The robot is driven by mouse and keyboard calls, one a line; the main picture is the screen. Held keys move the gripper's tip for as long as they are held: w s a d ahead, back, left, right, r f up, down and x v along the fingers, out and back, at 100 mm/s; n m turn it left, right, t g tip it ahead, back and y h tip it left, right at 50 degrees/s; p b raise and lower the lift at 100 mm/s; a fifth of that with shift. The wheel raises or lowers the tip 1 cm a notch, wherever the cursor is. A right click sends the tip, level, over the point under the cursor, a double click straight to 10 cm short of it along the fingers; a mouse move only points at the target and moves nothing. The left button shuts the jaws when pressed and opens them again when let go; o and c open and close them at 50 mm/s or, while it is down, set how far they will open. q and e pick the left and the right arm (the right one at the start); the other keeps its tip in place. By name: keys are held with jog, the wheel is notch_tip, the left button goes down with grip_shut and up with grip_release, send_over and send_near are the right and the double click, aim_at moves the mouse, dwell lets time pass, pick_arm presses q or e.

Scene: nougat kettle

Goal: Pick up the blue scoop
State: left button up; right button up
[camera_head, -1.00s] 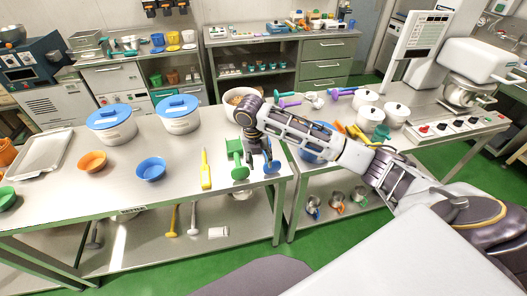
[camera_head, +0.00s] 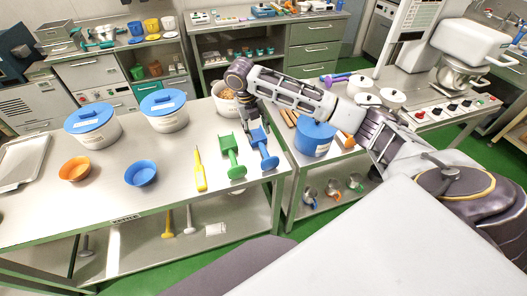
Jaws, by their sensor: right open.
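The blue scoop (camera_head: 263,148) lies on the metal table near its right end, with its round handle end toward me. My right gripper (camera_head: 250,126) is open and points down at the far end of the blue scoop. I cannot tell whether its fingers touch the scoop. The green scoop (camera_head: 232,158) lies just left of the blue one. My left gripper is not in view.
A yellow tool (camera_head: 199,170) lies left of the scoops. A blue bowl (camera_head: 140,173), an orange bowl (camera_head: 75,169) and two blue-lidded pots stand farther left. A white bowl (camera_head: 222,100) stands behind my gripper. A blue container (camera_head: 315,140) stands right, beneath my arm.

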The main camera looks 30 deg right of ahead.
aim_at(263, 148)
jog(key=shift+s+d+f+p, duration=0.1)
jog(key=shift+d+f, duration=0.15)
jog(key=shift+f, duration=1.15)
jog(key=shift+d+f+p, duration=0.1)
jog(key=shift+d+f, duration=0.2)
jog(key=shift+f, duration=1.15)
jog(key=shift+s+d+f+p, duration=0.1)
jog(key=shift+d+f, duration=0.15)
jog(key=shift+f, duration=1.15)
jog(key=shift+f, duration=0.1)
jog(key=shift+w+d+f+p, duration=0.1)
jog(key=shift+d+f+p, duration=0.1)
jog(key=shift+f, duration=0.6)
jog(key=shift+d+f+p, duration=0.15)
jog(key=shift+d+f, duration=0.05)
jog(key=shift+f, duration=0.65)
jog(key=shift+w+d+f+p, duration=0.1)
jog(key=shift+d+f+p, duration=0.1)
jog(key=shift+f, duration=0.6)
grip_shut()
